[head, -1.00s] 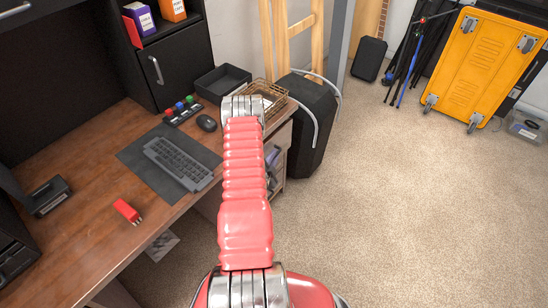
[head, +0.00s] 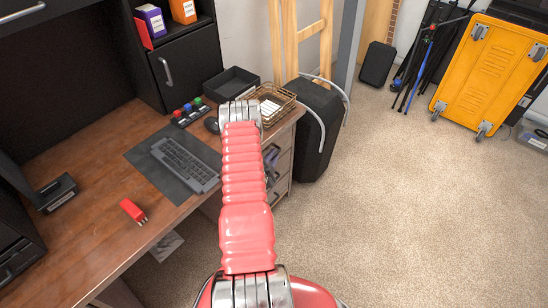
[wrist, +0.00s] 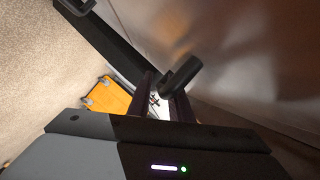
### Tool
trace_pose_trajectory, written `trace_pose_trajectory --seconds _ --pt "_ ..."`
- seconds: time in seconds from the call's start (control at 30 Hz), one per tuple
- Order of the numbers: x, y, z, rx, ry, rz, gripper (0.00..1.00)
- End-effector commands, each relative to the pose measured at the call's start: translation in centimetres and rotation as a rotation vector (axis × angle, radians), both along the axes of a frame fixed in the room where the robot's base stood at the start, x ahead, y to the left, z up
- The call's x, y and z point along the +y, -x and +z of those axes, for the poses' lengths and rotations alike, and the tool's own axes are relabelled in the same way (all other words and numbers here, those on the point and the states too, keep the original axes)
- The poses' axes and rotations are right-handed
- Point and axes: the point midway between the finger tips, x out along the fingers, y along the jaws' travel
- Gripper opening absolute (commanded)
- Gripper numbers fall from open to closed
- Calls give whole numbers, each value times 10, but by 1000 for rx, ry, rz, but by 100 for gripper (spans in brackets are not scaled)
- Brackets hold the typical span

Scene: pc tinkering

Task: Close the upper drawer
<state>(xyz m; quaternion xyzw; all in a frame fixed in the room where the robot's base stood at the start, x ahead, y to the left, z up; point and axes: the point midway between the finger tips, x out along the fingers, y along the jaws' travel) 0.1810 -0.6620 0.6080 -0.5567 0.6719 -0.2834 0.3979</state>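The drawer unit (head: 284,178) stands under the right end of the brown desk, partly hidden behind my red arm. Its upper drawer (head: 271,157) appears open, with small items showing inside; how far out it stands is hidden. My gripper is out of sight in the head view, behind my arm. In the wrist view, dark parts of my gripper (wrist: 164,100) reach away from the lit gripper body. A dark rounded bar lies by their tips, and a smooth brownish surface fills the right side. I cannot tell whether the gripper touches the drawer.
On the desk are a keyboard (head: 184,163), a red plug-like object (head: 131,210), a black tray (head: 230,83) and a wire basket (head: 272,101). A black bin-like box (head: 318,130) stands beside the drawer unit. A yellow case (head: 490,75) leans farther back. The carpet at right is clear.

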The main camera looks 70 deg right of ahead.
Motion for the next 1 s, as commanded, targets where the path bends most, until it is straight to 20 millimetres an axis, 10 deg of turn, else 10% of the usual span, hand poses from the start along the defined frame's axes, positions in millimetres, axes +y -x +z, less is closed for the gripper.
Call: trace_pose_trajectory --seconds 0.37,1.0 --pt "13 0 4 -1 1 -2 19" --pt "114 -8 25 2 -1 1 19"
